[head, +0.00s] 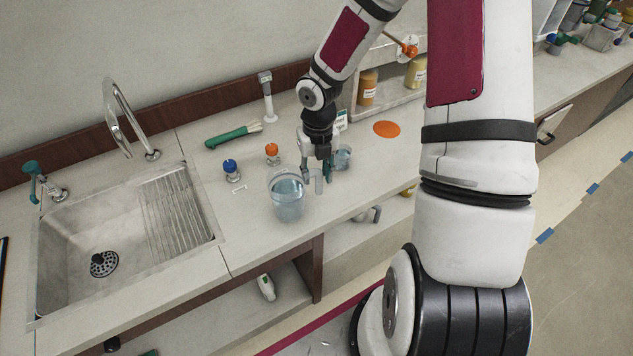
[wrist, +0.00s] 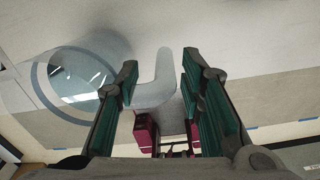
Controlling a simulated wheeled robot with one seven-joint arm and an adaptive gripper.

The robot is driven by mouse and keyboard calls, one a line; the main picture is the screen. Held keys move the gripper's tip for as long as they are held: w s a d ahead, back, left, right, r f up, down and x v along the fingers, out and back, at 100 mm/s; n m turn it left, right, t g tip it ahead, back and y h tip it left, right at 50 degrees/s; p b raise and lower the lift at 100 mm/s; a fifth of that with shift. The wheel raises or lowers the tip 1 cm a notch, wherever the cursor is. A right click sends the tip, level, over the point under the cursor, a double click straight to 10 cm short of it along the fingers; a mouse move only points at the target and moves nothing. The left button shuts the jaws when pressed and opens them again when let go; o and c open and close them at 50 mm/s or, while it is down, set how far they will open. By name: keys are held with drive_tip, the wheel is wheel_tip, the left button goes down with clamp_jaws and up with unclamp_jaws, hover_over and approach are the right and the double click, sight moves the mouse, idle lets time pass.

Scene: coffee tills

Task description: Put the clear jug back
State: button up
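The clear jug (head: 287,206) stands upright on the counter right of the sink, near the counter's front edge, with pale blue liquid in it. Its handle (head: 319,182) points right. My gripper (head: 317,172) is low over the counter at the handle side. In the wrist view the jug (wrist: 75,75) is at the left and its curved handle (wrist: 160,93) lies between the two fingers of my gripper (wrist: 164,82). The fingers are apart, with a visible gap to the handle on the right side. Contact on the left cannot be told.
A small clear beaker (head: 343,158) stands just behind my gripper. An orange disc (head: 387,129) lies farther right. The sink (head: 90,235) is left.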

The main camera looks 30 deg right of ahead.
wheel_tip(320, 180, up, 8)
drive_tip(key=shift+f+p, duration=0.25)
drive_tip(key=shift+p, duration=0.1)
drive_tip(key=s+a+r+m+t+h, duration=0.15)
drive_tip(key=s+r+m, duration=0.25)
drive_tip(key=r+m, duration=0.5)
drive_tip(key=s+a+r+m+t+h, duration=0.1)
drive_tip(key=s+a+r+m+h, duration=0.1)
drive_tip(key=s+r+m, duration=0.5)
drive_tip(key=s+a+r+m+t+y, duration=0.3)
drive_tip(key=s+a+r+m, duration=0.2)
drive_tip(key=m, duration=1.2)
drive_tip(key=s+r, duration=0.3)
drive_tip(key=r, duration=0.2)
drive_tip(key=shift+r+m, duration=0.2)
drive_tip(key=shift+m, duration=0.1)
drive_tip(key=shift+s+a, duration=0.1)
drive_tip(key=shift+w+f+b, duration=0.55)
drive_tip(key=shift+w, duration=0.05)
